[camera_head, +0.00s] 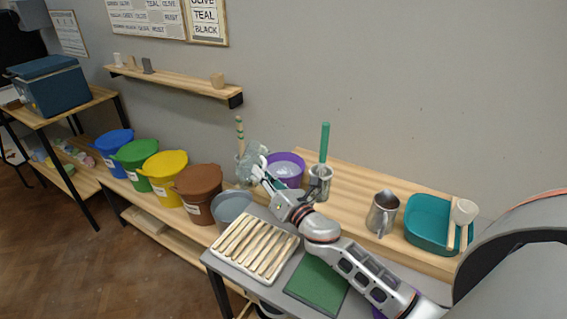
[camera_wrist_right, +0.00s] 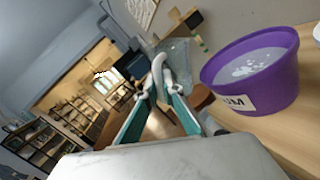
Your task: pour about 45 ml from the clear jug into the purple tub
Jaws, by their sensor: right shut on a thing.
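The clear jug (camera_head: 250,160) is see-through and greyish, just left of the purple tub (camera_head: 299,175) in the head view. My right gripper (camera_head: 262,174) is shut on the jug, holding it up by the tub. In the right wrist view my right gripper (camera_wrist_right: 160,88) grips the jug's pale handle, and the jug body (camera_wrist_right: 180,58) lies beyond the fingers. The jug looks tilted. The purple tub (camera_wrist_right: 277,92) holds pale greyish liquid with white patches and bears a partly hidden label. I cannot make out a stream or the jug's liquid level. My left gripper is out of view.
Brown (camera_head: 197,190), yellow (camera_head: 166,174), green and blue tubs stand left; a grey bucket (camera_head: 231,206) stands nearer. A metal cup with a green-handled tool (camera_head: 324,140), a metal pitcher (camera_head: 382,212) and a teal basin (camera_head: 428,222) stand right. A slatted rack (camera_head: 256,246) is in front.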

